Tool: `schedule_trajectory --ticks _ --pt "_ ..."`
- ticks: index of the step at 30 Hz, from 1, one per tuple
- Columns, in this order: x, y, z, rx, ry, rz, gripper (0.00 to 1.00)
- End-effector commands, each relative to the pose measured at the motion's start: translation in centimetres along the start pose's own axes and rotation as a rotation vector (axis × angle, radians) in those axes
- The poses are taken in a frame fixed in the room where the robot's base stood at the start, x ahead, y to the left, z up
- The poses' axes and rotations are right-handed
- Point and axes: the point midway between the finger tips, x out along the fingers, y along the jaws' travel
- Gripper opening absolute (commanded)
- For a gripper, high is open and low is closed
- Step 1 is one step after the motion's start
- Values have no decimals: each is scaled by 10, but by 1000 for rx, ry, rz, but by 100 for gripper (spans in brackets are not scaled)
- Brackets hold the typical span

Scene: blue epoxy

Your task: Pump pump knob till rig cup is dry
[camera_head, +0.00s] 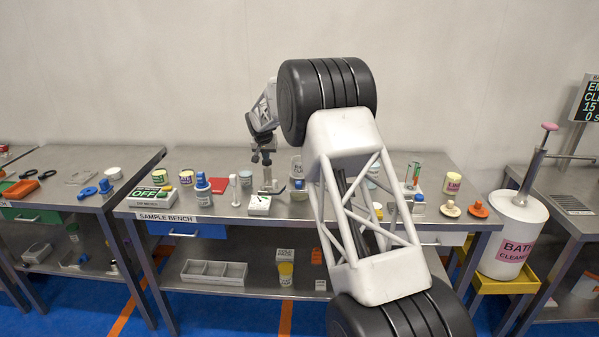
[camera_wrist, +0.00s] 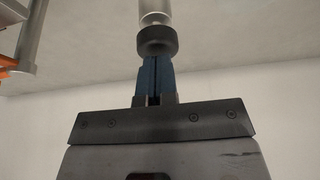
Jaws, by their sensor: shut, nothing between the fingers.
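My gripper (camera_head: 265,147) points down over the sample bench, left of my arm's large joint. In the wrist view its blue fingers (camera_wrist: 154,78) are shut, with nothing held between them. A dark round knob (camera_wrist: 157,41) on a pale metal rod lies right at the fingertips; I cannot tell whether they touch. A pink knob (camera_head: 549,126) tops the pump of a white bath cleaner drum at the right.
The steel sample bench (camera_head: 225,212) is crowded. My arm hides the bench's middle. The bath cleaner drum (camera_head: 510,238) stands in a yellow tray.

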Motion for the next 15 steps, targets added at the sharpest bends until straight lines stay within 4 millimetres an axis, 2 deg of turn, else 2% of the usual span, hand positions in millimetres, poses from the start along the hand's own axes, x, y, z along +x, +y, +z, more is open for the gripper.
schedule_trajectory --ticks 15 --pt "-8 0 -3 0 -1 1 0"
